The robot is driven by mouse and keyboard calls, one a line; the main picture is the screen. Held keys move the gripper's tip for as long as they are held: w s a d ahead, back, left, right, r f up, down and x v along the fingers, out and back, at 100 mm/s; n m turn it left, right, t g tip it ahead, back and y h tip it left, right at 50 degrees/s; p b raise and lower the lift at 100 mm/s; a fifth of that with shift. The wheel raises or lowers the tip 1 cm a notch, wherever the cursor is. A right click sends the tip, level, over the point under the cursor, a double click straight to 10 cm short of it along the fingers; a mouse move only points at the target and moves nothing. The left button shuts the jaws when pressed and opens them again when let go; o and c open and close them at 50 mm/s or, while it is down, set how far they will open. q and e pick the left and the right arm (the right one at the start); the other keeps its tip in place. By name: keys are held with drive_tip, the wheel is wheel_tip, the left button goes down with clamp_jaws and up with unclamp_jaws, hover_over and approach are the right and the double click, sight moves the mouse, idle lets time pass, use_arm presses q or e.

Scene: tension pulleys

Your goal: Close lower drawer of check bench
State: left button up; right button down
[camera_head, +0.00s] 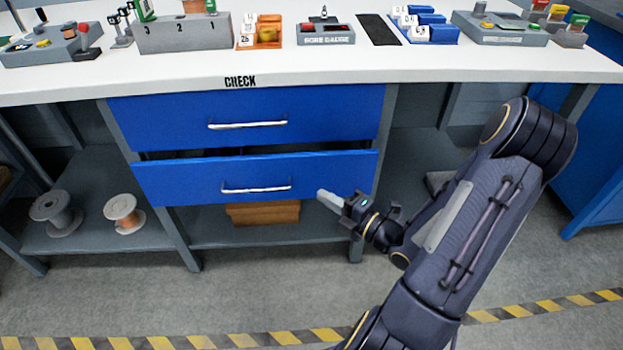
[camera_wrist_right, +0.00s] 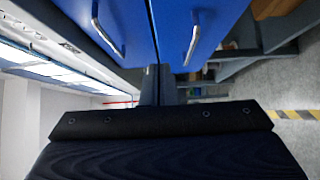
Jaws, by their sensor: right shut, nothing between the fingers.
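The check bench (camera_head: 300,75) has two blue drawers under its white top. The lower drawer (camera_head: 225,178) stands partly pulled out, with a dark gap above its front. Its silver handle (camera_head: 256,188) runs across the front. The upper drawer (camera_head: 245,108) looks shut. My right gripper (camera_head: 328,200) is shut and empty, near the right end of the lower drawer front; I cannot tell whether it touches it. In the right wrist view both drawer fronts show sideways, with the lower drawer's handle (camera_wrist_right: 192,40) and the upper drawer's handle (camera_wrist_right: 105,30). My left gripper is not in view.
A brown wooden box (camera_head: 262,213) and two wire spools (camera_head: 55,213) sit on the lower shelves. Gauges and trays, such as the bore gauge box (camera_head: 325,35), stand on the bench top. A blue cabinet (camera_head: 597,150) stands at the right. The floor in front is clear.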

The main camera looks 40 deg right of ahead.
sight(302, 159)
drive_tip(key=x, duration=0.4)
drive_tip(key=d+x, duration=0.1)
drive_tip(key=x, duration=0.3)
drive_tip(key=d+x, duration=0.1)
drive_tip(key=x, duration=0.2)
drive_tip(key=shift+w+r+b, duration=0.1)
drive_tip(key=shift+w+b, duration=0.3)
drive_tip(key=shift+w, duration=0.25)
drive_tip(key=shift+w+d, duration=0.3)
drive_tip(key=shift+w, duration=0.2)
drive_tip(key=shift+w+d, duration=0.15)
drive_tip(key=shift+w, duration=0.05)
drive_tip(key=w+d+b, duration=0.2)
drive_tip(key=w, duration=0.1)
drive_tip(key=shift+w, duration=0.15)
drive_tip(key=shift+d+r, duration=0.2)
drive_tip(key=shift+a, duration=0.1)
